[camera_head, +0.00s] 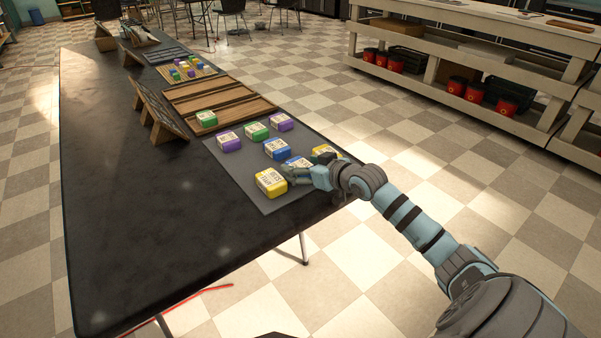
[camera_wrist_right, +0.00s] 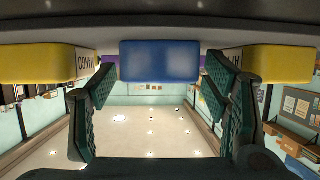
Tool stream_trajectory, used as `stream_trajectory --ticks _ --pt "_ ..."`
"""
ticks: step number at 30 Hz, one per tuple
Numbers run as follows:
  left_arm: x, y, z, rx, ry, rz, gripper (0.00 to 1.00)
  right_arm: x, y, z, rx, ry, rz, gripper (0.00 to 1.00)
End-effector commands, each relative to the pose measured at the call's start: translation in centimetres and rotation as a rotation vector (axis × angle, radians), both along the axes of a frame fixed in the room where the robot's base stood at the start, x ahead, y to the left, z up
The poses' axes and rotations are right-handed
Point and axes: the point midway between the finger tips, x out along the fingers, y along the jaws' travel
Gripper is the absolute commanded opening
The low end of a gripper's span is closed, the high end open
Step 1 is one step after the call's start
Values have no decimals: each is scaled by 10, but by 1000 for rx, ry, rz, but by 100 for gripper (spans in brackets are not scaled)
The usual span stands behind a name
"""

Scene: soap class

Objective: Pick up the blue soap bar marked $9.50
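My right gripper (camera_head: 293,174) is low over the grey mat, reaching in from the right at a blue soap bar (camera_head: 297,162) that it partly hides. In the right wrist view this blue bar (camera_wrist_right: 160,58) lies straight ahead, between the two spread fingers or just past their tips. The fingers are open, with a gap on both sides of the bar. Another blue soap bar (camera_head: 277,149) sits farther back on the mat. The prices on the labels are too small to read, so I cannot tell which is $9.50. My left gripper is not in view.
Yellow bars (camera_head: 271,183) and (camera_head: 326,151) flank the near blue bar closely. Purple bars (camera_head: 229,141) and a green bar (camera_head: 256,131) share the grey mat (camera_head: 237,170). Wooden trays (camera_head: 219,99) stand beyond. The black table (camera_head: 140,230) is clear at the near left.

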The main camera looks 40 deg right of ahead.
Motion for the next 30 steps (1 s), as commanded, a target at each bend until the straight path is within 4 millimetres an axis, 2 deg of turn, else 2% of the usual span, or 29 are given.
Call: stream_trajectory --ticks 1,2,10,16,19,23,30 --pt "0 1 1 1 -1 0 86 0 0 0 0 0 0 63" --pt "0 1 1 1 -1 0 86 0 0 0 0 0 0 58" --pt "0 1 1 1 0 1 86 0 0 0 1 0 0 15" --pt "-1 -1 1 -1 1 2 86 0 0 1 0 0 -1 14" --pt "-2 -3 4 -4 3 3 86 0 0 8 0 -2 0 14" --pt "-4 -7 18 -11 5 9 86 0 -1 38 -2 -3 0 14" --pt "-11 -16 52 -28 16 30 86 0 -1 130 -4 -6 0 14"
